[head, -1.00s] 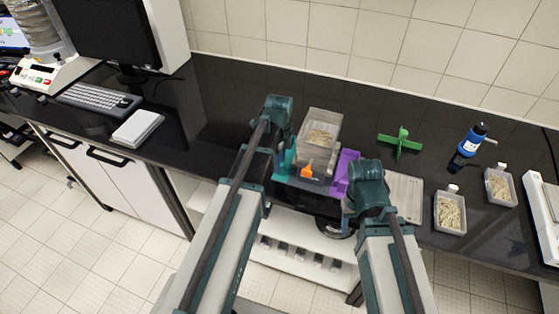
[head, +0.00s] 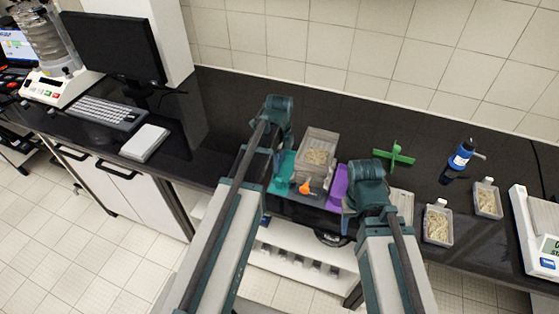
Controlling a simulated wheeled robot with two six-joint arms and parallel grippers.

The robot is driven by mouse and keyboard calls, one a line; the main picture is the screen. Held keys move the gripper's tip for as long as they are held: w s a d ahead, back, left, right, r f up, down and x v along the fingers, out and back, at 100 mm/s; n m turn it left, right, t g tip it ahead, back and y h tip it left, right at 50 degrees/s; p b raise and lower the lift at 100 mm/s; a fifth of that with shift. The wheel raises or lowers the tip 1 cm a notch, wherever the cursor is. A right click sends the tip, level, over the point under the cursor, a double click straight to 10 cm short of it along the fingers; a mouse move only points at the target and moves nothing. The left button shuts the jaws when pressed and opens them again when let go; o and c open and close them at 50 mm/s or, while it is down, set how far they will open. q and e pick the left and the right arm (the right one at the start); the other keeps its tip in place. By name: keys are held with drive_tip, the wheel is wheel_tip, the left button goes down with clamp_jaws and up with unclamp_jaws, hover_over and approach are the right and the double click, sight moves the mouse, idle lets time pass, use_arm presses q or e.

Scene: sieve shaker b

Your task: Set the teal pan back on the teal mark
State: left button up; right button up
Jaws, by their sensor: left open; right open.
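A teal flat patch (head: 283,172) lies on the dark bench beside my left gripper. I cannot tell whether it is the mark or part of the teal pan. A clear grey container with pale grains (head: 318,152) stands just right of it, with a small orange piece (head: 306,187) at its front. A purple patch (head: 337,186) lies to its right. My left gripper (head: 279,155) is open, pointing down left of the container; its fingertips are mostly hidden by the arm. My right gripper (head: 364,195) is open over the right side of the purple patch, fingertips also hidden.
A green cross-shaped piece (head: 396,154) lies behind my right gripper. Grain tubs (head: 438,227) (head: 487,202), a blue bottle (head: 461,156) and a balance (head: 540,235) stand to the right. A keyboard (head: 105,112) and white box (head: 145,142) are left.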

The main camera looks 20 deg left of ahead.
use_arm(q)
wheel_tip(320, 180, up, 5)
drive_tip(key=p, duration=0.3)
drive_tip(key=shift+f+p, duration=0.15)
drive_tip(key=shift+p, duration=0.15)
drive_tip(key=s+d+n, duration=0.4)
drive_tip(key=s+n, duration=0.7)
drive_tip(key=n, duration=0.7)
drive_tip(key=s+d+f+m+b, duration=0.1)
drive_tip(key=s+d+f+b, duration=0.1)
drive_tip(key=d+f+b, duration=0.3)
drive_tip(key=s+d+f+m+y+b, duration=0.1)
drive_tip(key=s+d+f+m+b, duration=0.1)
drive_tip(key=d+f+b, duration=0.3)
drive_tip(key=shift+s+d+f+b, duration=0.35)
drive_tip(key=shift+s+d+b, duration=0.1)
drive_tip(key=shift+s, duration=0.35)
